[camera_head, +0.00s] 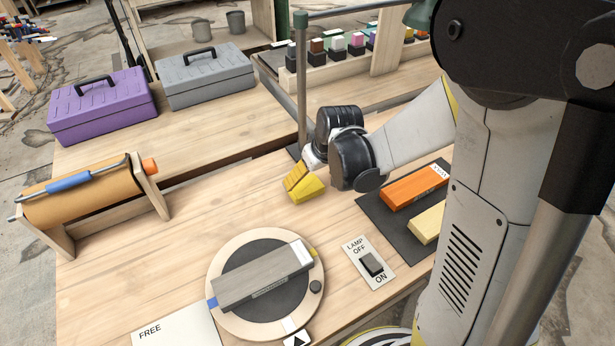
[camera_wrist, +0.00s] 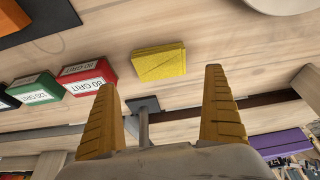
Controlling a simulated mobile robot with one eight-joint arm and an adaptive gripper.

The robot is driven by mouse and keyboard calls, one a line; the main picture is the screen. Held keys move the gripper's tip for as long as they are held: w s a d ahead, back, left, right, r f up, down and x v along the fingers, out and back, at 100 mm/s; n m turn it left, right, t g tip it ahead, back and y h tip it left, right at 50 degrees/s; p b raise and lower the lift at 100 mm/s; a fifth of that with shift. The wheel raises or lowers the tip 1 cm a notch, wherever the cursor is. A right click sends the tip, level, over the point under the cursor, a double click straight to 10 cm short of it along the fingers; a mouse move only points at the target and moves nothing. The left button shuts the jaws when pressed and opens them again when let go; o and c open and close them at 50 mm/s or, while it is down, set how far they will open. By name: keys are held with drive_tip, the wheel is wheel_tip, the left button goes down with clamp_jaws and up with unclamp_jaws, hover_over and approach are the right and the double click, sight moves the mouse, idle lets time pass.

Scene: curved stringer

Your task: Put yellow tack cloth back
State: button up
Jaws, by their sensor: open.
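The yellow tack cloth (camera_head: 309,190) is a small folded pad on the light wooden bench, in the middle of the head view. In the wrist view the tack cloth (camera_wrist: 158,62) lies just past the two fingertips, in line with the gap between them. My gripper (camera_head: 297,176) is right at the cloth in the head view, and one orange-yellow finger overlaps part of it there. In the wrist view my gripper (camera_wrist: 160,79) has its fingers wide apart with nothing clasped. I cannot tell whether a finger touches the cloth.
Red (camera_wrist: 88,76) and green (camera_wrist: 36,88) grit blocks lie left of the cloth in the wrist view. A dark mat with an orange block (camera_head: 414,187), a lamp switch (camera_head: 371,263), a round turntable (camera_head: 226,255) and a paper-roll stand (camera_head: 85,195) share the bench. A metal post (camera_head: 301,85) stands close behind.

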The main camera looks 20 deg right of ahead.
drive_tip(key=s+r+m+t+h+p, duration=0.1)
drive_tip(key=s+r+m+t, duration=0.1)
drive_tip(key=s+r, duration=1.4)
drive_tip(key=shift+s+a+r+t, duration=0.3)
drive_tip(key=shift+s+t, duration=0.1)
drive_tip(key=shift+s, duration=0.5)
